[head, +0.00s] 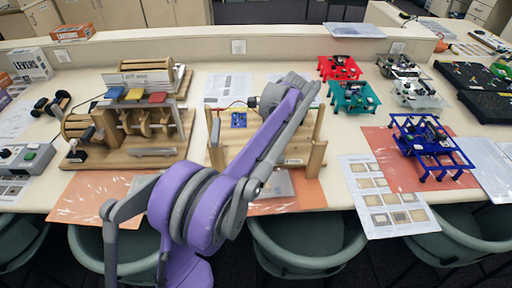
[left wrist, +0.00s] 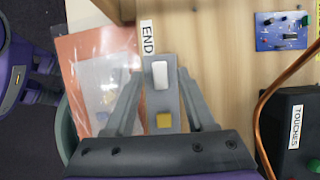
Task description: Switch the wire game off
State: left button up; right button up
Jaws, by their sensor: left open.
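The wire game (head: 216,152) is a wooden base with upright posts on the middle of the table, partly hidden behind my left arm. In the left wrist view its wooden base (left wrist: 205,50) carries an "END" label and a grey strip with a white switch-like piece (left wrist: 160,75) and a yellow square (left wrist: 163,120). I cannot tell the switch's setting. My left gripper (left wrist: 160,80) is open, its fingers on either side of the strip; contact is unclear. In the head view its fingertips are hidden. My right gripper is not in view.
A copper wire (left wrist: 262,110) and a black box labelled "TOUCHES" (left wrist: 295,125) lie right of the left gripper. A blue circuit board (left wrist: 283,30) is beyond. A wooden machine (head: 125,125) stands left; a blue frame model (head: 430,150) stands right. Chairs line the front edge.

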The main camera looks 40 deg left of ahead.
pick_arm(q)
jog(key=v, duration=0.9)
jog(key=shift+r+p, duration=0.2)
jog(key=shift+p, duration=0.25)
jog(key=shift+d, duration=0.1)
jog(key=s+d+f+n+t+h, duration=0.2)
jog(key=s+d+f+n+t, duration=0.2)
jog(key=s+d+f, duration=0.3)
jog(key=s+d+f+n+t+h+p, duration=0.1)
jog(key=s+d+f+n+t, duration=0.3)
jog(key=s+d, duration=0.5)
jog(key=s+f+n, duration=0.2)
jog(key=s+f, duration=0.1)
jog(key=s, duration=0.3)
jog(key=shift+s+d+f+t+h, duration=0.15)
jog(key=shift+d+f+t+h, duration=0.15)
jog(key=shift+d+f+h, duration=0.1)
